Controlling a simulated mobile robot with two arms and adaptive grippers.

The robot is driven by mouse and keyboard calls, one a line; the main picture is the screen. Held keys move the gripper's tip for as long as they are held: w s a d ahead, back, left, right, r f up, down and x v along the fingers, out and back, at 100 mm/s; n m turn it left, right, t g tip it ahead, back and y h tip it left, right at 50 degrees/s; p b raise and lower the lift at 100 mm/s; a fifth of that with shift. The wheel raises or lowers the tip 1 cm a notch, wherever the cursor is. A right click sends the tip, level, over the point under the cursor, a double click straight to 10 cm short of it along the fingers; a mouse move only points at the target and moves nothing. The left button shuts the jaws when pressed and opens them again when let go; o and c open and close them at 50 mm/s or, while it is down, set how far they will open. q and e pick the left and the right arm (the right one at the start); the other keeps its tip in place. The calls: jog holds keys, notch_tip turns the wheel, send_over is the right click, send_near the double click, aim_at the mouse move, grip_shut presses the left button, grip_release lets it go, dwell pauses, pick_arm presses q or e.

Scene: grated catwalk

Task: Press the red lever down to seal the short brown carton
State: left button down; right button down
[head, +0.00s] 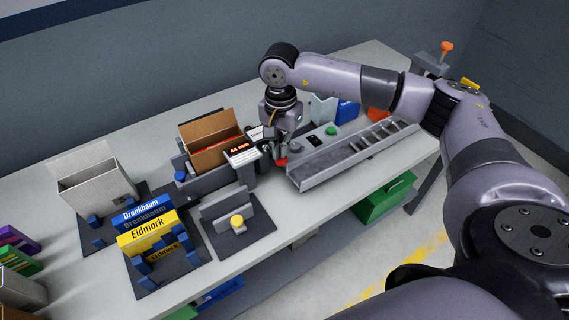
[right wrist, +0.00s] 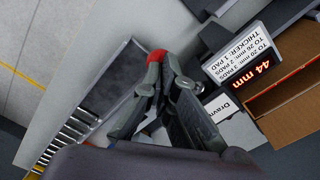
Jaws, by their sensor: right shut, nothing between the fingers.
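The brown carton (head: 205,154) stands open-topped in a grey press beside a display reading 44 mm. In the right wrist view the carton (right wrist: 275,118) is at the right edge. The red lever's knob (head: 281,161) is at the press's right side, just below my right gripper (head: 278,153). In the right wrist view the red knob (right wrist: 157,55) shows at the tips of my right gripper (right wrist: 154,65). The fingers are shut with nothing between them; they look touching or very close to the knob. The lever's arm is mostly hidden. My left gripper is not in view.
A white-grey carton (head: 95,185) stands at the left, near blue and yellow boxes (head: 147,232) in a dark holder. A long grey slotted tray (head: 340,160) lies right of the lever.

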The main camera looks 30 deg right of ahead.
aim_at(282, 164)
jog(key=shift+s+f+b, duration=0.1)
jog(key=shift+f+b, duration=2.55)
jog(key=shift+f, duration=0.45)
jog(key=shift+r, duration=0.1)
jog(key=shift+r+p, duration=3.25)
jog(key=shift+r, duration=3.25)
